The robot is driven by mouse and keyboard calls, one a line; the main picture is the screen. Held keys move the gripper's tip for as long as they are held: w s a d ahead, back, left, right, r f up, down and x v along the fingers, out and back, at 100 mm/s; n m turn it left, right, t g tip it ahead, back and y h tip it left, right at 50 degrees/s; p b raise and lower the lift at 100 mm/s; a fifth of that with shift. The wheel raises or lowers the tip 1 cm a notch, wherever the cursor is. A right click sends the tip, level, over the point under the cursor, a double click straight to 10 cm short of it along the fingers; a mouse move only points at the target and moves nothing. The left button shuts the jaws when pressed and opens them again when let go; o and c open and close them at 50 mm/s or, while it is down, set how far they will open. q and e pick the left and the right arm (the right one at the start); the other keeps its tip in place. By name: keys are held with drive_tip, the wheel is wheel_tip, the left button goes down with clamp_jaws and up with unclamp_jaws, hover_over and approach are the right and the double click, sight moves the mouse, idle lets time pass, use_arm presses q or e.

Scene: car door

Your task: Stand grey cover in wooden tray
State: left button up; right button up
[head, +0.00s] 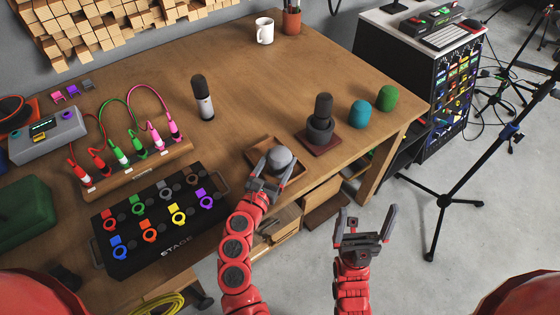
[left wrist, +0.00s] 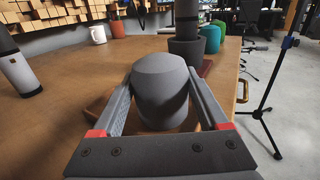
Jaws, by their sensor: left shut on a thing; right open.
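The grey cover (head: 280,157) is a rounded, dome-topped piece. My left gripper (head: 270,178) is shut on it, with a finger on each side. The cover also shows upright between the fingers in the left wrist view (left wrist: 161,92). The wooden tray (head: 292,187) lies under and around the cover near the table's front edge, partly hidden by the gripper. I cannot tell whether the cover's base touches the tray floor. My right gripper (head: 364,228) is open and empty, off the table's front edge over the floor.
A dark microphone on a reddish base (head: 319,136), a teal cover (head: 359,114) and a green cover (head: 387,97) stand to the right of the tray. Another microphone (head: 202,98) stands behind it. A black stage box (head: 150,225) lies to the left. Table space behind the tray is clear.

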sight(275, 168)
use_arm(q)
drive_tip(key=shift+f, duration=0.2)
drive_tip(key=o, duration=1.2)
drive_tip(key=shift+w+d, duration=0.1)
drive_tip(key=shift+r, duration=0.25)
drive_tip(key=shift+s+f, duration=0.15)
drive_tip(key=shift+s, duration=0.15)
drive_tip(key=v, duration=0.7)
drive_tip(key=shift+b, duration=0.3)
